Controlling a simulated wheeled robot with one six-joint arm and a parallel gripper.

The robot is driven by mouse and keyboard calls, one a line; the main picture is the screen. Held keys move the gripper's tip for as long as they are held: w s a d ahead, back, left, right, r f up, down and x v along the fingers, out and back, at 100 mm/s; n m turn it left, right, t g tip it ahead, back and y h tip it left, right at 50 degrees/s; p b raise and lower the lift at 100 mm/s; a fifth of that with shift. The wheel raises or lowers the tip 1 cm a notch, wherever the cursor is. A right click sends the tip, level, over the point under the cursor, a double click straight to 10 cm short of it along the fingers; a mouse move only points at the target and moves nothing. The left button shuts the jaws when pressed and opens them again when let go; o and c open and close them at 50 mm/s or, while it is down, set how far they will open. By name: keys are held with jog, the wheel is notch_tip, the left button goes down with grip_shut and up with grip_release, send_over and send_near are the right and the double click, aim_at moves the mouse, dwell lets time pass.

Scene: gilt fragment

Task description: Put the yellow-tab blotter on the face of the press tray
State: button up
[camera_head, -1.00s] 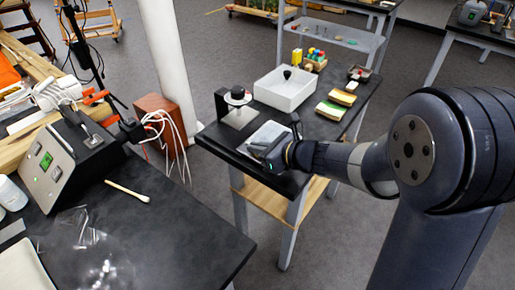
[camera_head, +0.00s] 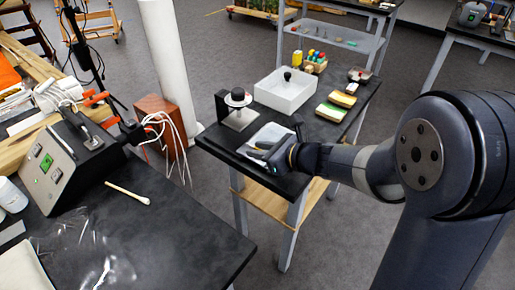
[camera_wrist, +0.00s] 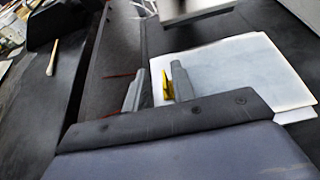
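The yellow tab (camera_wrist: 169,86) shows in the wrist view at the left edge of a pale flat sheet (camera_wrist: 240,70), which looks like the blotter. A white layer shows under the sheet's near right corner. My gripper (camera_wrist: 158,82) has its two grey fingers apart, with the tab between them, close to the right finger; contact is unclear. In the head view the pale sheet (camera_head: 271,134) lies on the black bench, partly hidden by my gripper (camera_head: 268,153). A white tray (camera_head: 286,92) with a black knob stands behind it; I cannot tell whether it is the press tray.
A stand with a round black-topped piece (camera_head: 238,104) is left of the white tray. A nearer black bench (camera_head: 150,225) holds a cotton swab (camera_head: 128,192) and a control box (camera_head: 65,155). Floor shows between the benches.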

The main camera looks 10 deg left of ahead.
jog(key=v, duration=1.1)
jog(key=shift+s+d+p, duration=0.1)
jog(key=shift+p, duration=0.3)
jog(key=shift+c, duration=0.3)
